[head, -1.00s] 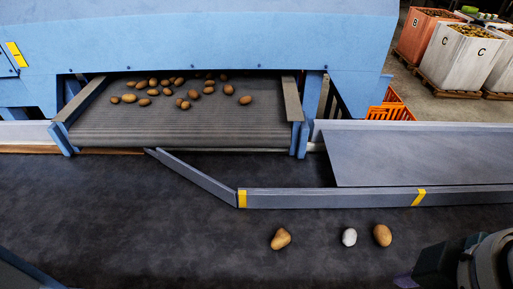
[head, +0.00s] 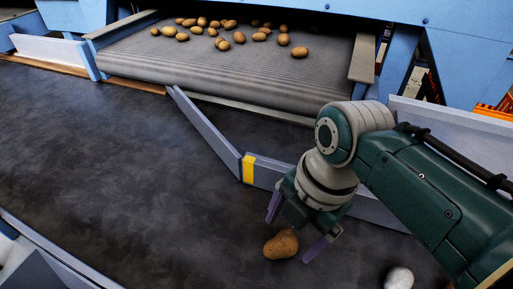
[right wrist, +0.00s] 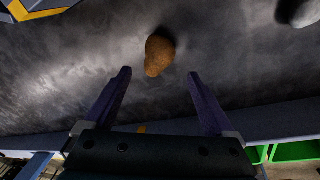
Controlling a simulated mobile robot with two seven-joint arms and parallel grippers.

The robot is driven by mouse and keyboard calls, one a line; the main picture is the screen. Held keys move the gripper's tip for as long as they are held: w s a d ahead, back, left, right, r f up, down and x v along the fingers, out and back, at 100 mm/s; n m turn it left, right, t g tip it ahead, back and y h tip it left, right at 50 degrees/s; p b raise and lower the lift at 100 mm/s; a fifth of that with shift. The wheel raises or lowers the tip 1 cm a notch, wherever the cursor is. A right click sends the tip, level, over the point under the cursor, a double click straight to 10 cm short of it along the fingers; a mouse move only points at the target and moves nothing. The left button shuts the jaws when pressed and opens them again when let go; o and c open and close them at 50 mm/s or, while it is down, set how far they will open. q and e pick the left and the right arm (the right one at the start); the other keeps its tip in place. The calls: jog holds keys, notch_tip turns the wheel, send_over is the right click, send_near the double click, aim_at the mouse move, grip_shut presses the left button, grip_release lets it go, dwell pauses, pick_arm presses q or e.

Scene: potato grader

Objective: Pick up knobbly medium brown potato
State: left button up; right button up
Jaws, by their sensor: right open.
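A knobbly brown potato (head: 281,244) lies on the dark belt in the head view, below the angled guide rail. My right gripper (head: 289,231) is open just above and behind it, with its purple fingers spread to either side. In the right wrist view the potato (right wrist: 159,54) lies beyond the open fingertips of my right gripper (right wrist: 161,75), roughly centred between them. Nothing is between the fingers. My left gripper is in neither view.
A white potato-sized object (head: 399,278) lies on the belt at lower right. A grey guide rail (head: 212,132) with a yellow band stands behind the gripper. Several potatoes ride the ribbed feed conveyor (head: 225,70) at the back. The belt to the left is clear.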

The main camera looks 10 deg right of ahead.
aim_at(285, 241)
jog(key=f+b, duration=0.1)
jog(key=f, duration=0.1)
jog(key=f+b, duration=0.1)
jog(key=w+f+b, duration=0.1)
jog(key=f, duration=0.1)
jog(key=shift+a+f, duration=0.25)
jog(key=shift+f, duration=0.05)
jog(key=shift+s, duration=0.1)
jog(key=shift+c, duration=0.3)
jog(key=c, duration=0.5)
grip_shut()
